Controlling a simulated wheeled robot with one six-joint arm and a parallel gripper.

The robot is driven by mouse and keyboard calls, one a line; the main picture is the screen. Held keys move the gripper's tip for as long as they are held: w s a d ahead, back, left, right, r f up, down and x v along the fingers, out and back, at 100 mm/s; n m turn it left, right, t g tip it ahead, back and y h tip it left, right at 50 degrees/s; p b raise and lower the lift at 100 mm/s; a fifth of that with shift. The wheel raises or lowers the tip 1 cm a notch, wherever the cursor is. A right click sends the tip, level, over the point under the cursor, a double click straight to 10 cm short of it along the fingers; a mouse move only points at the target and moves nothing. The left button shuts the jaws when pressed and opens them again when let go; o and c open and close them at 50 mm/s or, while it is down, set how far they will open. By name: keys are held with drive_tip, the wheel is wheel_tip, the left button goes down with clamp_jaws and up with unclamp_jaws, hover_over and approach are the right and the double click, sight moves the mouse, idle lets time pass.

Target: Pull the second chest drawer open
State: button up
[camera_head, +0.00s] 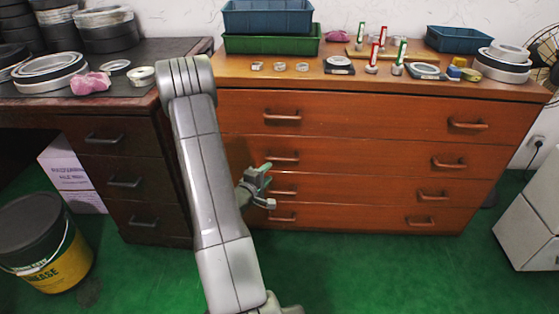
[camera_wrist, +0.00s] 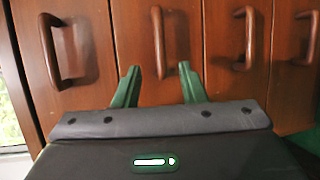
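The wooden chest (camera_head: 365,152) has a column of drawers, and all of them look shut. The second drawer (camera_head: 365,156) has a left handle (camera_head: 284,158) and a right handle (camera_head: 449,163). My gripper (camera_head: 268,185) is in front of the chest's left handles. In the wrist view my gripper (camera_wrist: 159,76) is open, its green fingertips apart. The second drawer's left handle (camera_wrist: 157,40) shows between and ahead of the fingertips. They are not closed on it. The top drawer's handle (camera_wrist: 50,50) is to the left there, and the third drawer's handle (camera_wrist: 249,38) to the right.
On the chest top stand a green crate (camera_head: 272,46), a blue tray (camera_head: 459,40), and several rings and small bottles. A dark desk (camera_head: 125,140) stands left of the chest. A grease bucket (camera_head: 48,245) is at lower left. The green floor (camera_head: 390,270) before the chest is clear.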

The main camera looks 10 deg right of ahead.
sight(282, 158)
drive_tip(key=b+x, duration=0.3)
drive_tip(key=x, duration=0.9)
clamp_jaws()
